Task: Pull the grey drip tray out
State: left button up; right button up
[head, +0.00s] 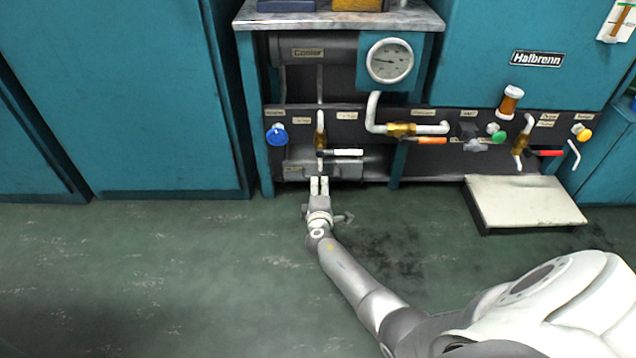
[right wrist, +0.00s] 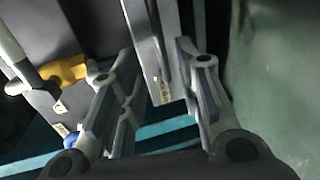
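The grey drip tray (head: 348,171) sits low in the dark panel, below the valves, with its front facing the floor side. My right gripper (head: 319,183) is just in front of it, low over the floor, pointing at it. In the right wrist view a light grey metal part (right wrist: 150,45), apparently the tray front, lies ahead between the two fingers of my right gripper (right wrist: 158,98). The fingers are spread apart. I cannot tell whether either one touches it. My left gripper is not in view.
Above the tray are a white-handled valve (head: 347,152), a blue knob (head: 277,134) and a pressure gauge (head: 390,61). A low cream-topped step (head: 525,203) stands at the right. Teal cabinets (head: 150,100) flank the bench. The green floor (head: 150,270) in front is clear.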

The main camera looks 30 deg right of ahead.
aim_at(319, 178)
jog(key=shift+b+x, duration=1.8)
jog(key=shift+x, duration=1.7)
grip_shut()
